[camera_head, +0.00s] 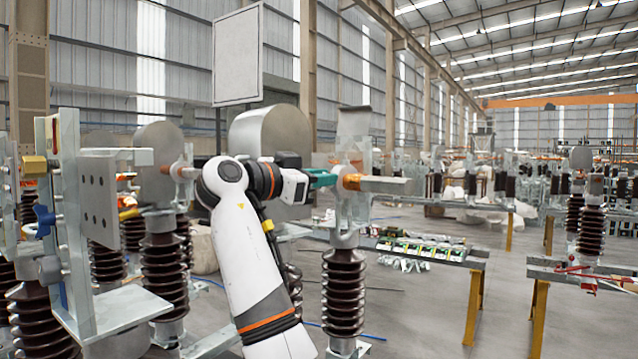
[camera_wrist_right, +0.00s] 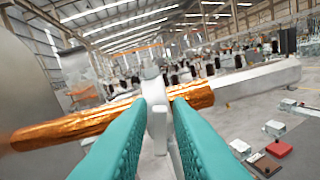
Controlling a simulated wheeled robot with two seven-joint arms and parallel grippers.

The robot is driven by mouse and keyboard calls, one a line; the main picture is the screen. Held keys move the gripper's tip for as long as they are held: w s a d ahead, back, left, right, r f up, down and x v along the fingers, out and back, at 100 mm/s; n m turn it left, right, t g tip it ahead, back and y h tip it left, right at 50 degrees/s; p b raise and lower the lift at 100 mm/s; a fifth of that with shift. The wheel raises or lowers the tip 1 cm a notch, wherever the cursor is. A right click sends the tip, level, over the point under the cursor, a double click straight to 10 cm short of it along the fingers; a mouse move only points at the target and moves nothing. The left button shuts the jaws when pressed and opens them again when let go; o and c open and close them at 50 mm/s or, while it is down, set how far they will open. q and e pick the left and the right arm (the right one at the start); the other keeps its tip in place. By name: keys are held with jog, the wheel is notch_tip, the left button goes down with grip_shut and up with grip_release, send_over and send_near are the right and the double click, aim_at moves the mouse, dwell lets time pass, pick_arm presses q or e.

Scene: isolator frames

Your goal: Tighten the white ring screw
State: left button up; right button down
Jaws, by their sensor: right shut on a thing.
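The white ring screw (camera_wrist_right: 157,118) stands upright between the two teal fingers of my right gripper in the right wrist view. My right gripper (camera_wrist_right: 158,122) is shut on it, with a finger against each side. A copper rod (camera_wrist_right: 70,127) runs crosswise at the ring screw and shows on both sides of it; I cannot tell whether the screw goes around it. In the head view my right gripper (camera_head: 326,179) points right, at the copper part (camera_head: 352,182) on top of an insulator post. The ring screw is too small to make out there. My left gripper is out of view.
A brown ribbed insulator (camera_head: 343,290) stands below the gripper. A metal frame (camera_head: 100,200) with more insulators fills the left. A large grey disc (camera_head: 268,128) is behind my arm.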

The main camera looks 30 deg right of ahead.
jog(key=shift+s+f+m+b, duration=0.15)
jog(key=shift+m+b, duration=0.2)
jog(key=shift+m, duration=1.8)
jog(key=shift+s+f+m+b, duration=0.1)
jog(key=shift+f+m+b, duration=0.2)
jog(key=shift+m, duration=1.9)
jog(key=shift+s+f+m+b, duration=0.15)
jog(key=shift+m+b, duration=0.25)
jog(key=shift+m, duration=1.75)
jog(key=shift+r, duration=0.15)
jog(key=c, duration=1.5)
grip_release()
jog(key=shift+o, duration=0.9)
jog(key=shift+w, duration=0.2)
jog(key=shift+s, duration=0.1)
